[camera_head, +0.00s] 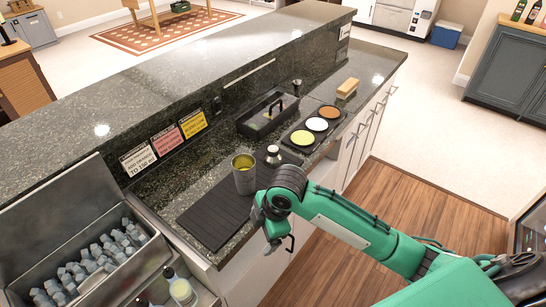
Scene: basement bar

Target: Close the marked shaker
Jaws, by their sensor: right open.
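A metal shaker tin (244,181) stands upright and open-topped on the dark ribbed bar mat (212,219). Its inside looks yellowish, and I cannot make out a mark on it. A small metal piece with a dark top (273,156), which looks like a shaker lid, stands on the counter just behind and right of the tin, apart from it. My right gripper (279,244) is open and empty, pointing down at the counter's front edge, in front of and right of the tin. My left gripper is not in view.
A tray with yellow, white and orange round dishes (318,124) and a black caddy (248,123) stand behind. The raised bar ledge (150,82) borders the counter.

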